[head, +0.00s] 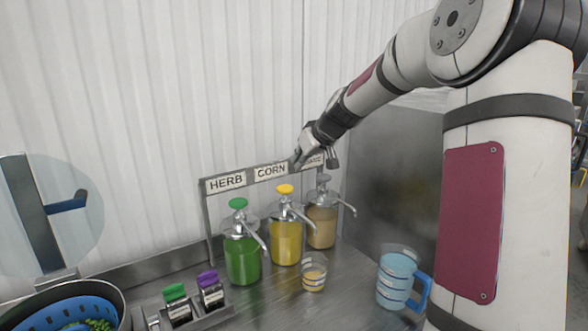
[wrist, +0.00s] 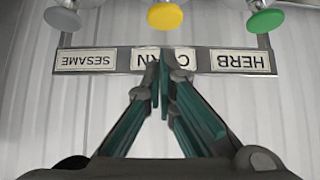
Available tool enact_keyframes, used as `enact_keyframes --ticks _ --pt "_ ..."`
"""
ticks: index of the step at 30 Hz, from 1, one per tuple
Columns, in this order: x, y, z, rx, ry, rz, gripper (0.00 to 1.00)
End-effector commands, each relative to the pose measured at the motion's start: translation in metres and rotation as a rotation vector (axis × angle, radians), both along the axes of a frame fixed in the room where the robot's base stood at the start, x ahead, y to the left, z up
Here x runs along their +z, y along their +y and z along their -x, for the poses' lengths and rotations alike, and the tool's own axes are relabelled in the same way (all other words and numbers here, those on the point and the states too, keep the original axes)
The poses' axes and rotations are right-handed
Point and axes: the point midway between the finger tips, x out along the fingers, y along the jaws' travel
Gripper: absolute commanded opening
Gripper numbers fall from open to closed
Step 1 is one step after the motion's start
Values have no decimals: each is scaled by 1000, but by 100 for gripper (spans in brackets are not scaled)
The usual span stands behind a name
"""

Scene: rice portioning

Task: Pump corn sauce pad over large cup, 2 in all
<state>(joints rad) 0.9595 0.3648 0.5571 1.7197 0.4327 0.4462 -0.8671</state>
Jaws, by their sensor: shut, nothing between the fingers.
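The corn sauce dispenser (head: 286,243) is a clear jar of yellow sauce with a metal pump and a yellow pad (head: 285,189) on top. The yellow pad also shows at the top of the wrist view (wrist: 165,16). A clear cup (head: 314,272) with some yellowish content stands on the counter in front of it, roughly below its spout. My gripper (head: 298,163) is shut and empty, above the yellow pad near the CORN label. In the wrist view my fingers (wrist: 165,60) meet in front of the label, with the pad beyond their tips.
The green herb dispenser (head: 242,258) stands left of the corn one and the tan sesame dispenser (head: 322,225) right. A label rack (head: 209,222) rises behind them. A blue jug (head: 397,280) stands at right. Small capped containers (head: 177,305) and a blue basket (head: 55,311) are front left.

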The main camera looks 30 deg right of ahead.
Motion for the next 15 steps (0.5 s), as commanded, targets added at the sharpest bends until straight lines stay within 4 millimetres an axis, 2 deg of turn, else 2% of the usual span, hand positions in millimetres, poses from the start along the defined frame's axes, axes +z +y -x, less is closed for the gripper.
enact_keyframes --ticks 6,15 --pt "12 -1 11 -1 -1 1 0" --pt "13 0 12 0 -1 0 0"
